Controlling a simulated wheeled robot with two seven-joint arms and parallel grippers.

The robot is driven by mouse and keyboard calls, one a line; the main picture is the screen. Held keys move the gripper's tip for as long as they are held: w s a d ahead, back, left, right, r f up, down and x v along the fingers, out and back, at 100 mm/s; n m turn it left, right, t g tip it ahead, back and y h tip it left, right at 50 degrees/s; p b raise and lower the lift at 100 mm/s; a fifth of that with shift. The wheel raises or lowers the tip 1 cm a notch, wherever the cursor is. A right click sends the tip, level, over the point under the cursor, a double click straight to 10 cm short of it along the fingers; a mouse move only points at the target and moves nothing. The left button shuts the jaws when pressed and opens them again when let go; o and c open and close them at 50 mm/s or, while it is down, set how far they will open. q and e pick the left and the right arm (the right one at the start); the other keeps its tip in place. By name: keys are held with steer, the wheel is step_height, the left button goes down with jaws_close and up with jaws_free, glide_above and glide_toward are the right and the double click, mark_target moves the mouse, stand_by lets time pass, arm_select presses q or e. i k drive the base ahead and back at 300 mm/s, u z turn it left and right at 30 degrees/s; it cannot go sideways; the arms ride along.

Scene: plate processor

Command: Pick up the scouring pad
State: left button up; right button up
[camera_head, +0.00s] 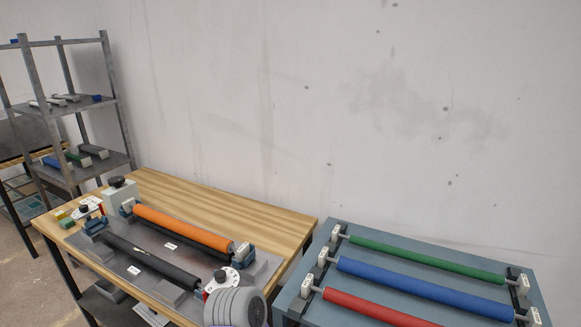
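A small green block (67,224), which looks like the scouring pad, lies at the left end of the wooden table (270,215). A small yellow block (60,214) lies right behind it. Both are too small to make out their texture. Neither of my grippers is in view. A grey ribbed rounded part shows at the bottom edge and hides some of the table's front right; I cannot tell for sure what it belongs to.
A machine with an orange roller (180,226) and a black roller (150,260) fills the table's middle. A blue-grey stand (400,245) with green, blue and red rollers is at right. A metal shelf (75,107) stands at left. The table's back strip is clear.

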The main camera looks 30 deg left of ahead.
mark_target(67, 223)
steer(key=u, duration=2.4)
